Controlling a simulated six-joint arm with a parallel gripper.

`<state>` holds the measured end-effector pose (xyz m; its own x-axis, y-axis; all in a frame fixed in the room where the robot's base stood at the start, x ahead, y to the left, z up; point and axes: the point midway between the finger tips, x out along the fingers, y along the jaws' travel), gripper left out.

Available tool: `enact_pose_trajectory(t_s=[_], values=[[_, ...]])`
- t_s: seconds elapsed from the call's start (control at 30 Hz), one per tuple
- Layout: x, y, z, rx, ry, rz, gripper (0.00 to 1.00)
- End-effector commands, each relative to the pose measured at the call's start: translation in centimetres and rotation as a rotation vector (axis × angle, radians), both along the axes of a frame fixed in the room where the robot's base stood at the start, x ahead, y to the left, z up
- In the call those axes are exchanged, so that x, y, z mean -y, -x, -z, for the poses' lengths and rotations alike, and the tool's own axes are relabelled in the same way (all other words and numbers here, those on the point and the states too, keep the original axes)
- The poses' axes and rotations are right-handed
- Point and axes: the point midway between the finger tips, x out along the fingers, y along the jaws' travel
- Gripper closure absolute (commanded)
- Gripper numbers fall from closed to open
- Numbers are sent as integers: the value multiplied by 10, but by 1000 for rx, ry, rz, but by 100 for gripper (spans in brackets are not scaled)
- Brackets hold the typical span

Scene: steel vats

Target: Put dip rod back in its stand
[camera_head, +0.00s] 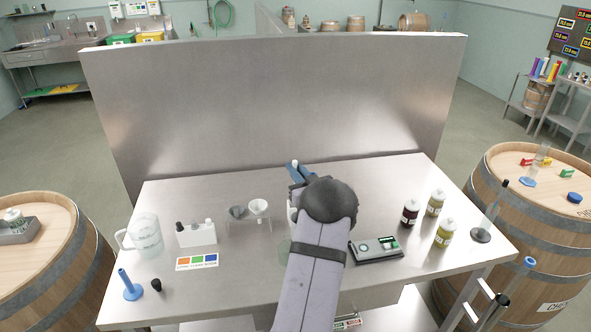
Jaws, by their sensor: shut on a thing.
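My gripper (297,172) is over the back middle of the steel table, with its blue fingers pointing away from me. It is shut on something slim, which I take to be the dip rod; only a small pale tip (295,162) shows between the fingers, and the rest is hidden. My dark wrist and grey arm cover the area below. A white upright object (291,212) shows partly at the left edge of my wrist; I cannot tell whether it is the rod's stand.
Left on the table are a clear jug (146,236), a white block with bottles (197,235), small funnels (258,208) and a blue cylinder (130,285). A steel partition (270,100) stands behind.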

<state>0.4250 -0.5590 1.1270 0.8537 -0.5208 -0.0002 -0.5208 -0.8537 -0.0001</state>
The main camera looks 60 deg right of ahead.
Motion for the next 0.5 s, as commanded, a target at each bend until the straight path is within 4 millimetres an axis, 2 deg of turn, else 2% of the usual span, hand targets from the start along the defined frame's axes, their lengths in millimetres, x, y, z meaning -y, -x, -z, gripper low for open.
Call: enact_pose_trajectory(t_s=[0.5], values=[[0, 0, 30, 1, 1, 0, 100]])
